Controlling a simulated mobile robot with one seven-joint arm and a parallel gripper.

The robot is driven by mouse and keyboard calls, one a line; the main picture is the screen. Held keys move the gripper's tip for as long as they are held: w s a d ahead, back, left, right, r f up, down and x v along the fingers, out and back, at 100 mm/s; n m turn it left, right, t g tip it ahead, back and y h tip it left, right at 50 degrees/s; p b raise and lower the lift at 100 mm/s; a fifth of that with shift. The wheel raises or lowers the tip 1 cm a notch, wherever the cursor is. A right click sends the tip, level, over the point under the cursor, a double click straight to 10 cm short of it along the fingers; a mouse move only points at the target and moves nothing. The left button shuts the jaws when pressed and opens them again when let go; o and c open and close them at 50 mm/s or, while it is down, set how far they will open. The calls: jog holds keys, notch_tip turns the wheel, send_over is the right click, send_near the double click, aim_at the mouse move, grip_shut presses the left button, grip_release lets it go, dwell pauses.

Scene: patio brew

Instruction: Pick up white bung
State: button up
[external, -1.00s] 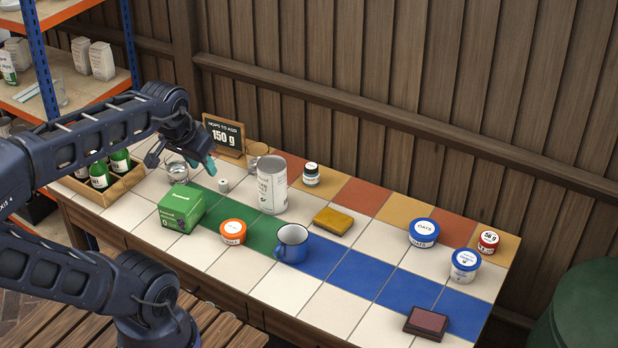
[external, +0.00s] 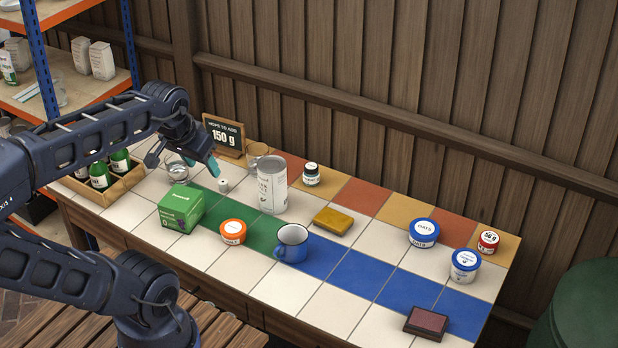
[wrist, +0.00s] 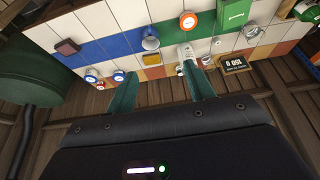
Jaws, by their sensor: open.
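The white bung (external: 223,185) is a small white piece standing on the tiled table, just left of the large white can (external: 272,186). In the wrist view a small pale spot beside the can (wrist: 187,54) may be the bung, but it is too small to be sure. My gripper (external: 207,166) is above the table at the back left, a little above and left of the bung, and holds nothing. Its teal fingers stand apart in the wrist view (wrist: 157,75). The external view shows one teal finger clearly.
A glass (external: 177,172) stands left of the bung, with the sign (external: 225,136) behind. A green box (external: 181,208), an orange-lidded tub (external: 233,232) and a blue mug (external: 291,245) are in front. A bottle crate (external: 112,190) is at left.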

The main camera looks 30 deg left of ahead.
jog(key=w+a+f+n+g, duration=0.1)
jog(key=w+a+n, duration=0.15)
jog(key=w, duration=0.45)
jog(key=w+a+n, duration=0.2)
jog(key=w+n, duration=0.1)
jog(key=w, duration=0.4)
jog(key=n+g, duration=0.4)
jog(key=n, duration=0.8)
send_over(223, 181)
jog(key=f, duration=3.6)
jog(key=shift+s+f, duration=0.3)
jog(key=shift+s, duration=0.05)
jog(key=shift+w+f, duration=0.15)
jog(key=shift+f, duration=1.25)
jog(key=shift+w+f, duration=0.1)
jog(key=shift+f, duration=1.25)
jog(key=c, duration=1)
jog(key=shift+r, duration=0.15)
jog(key=shift+c, duration=0.2)
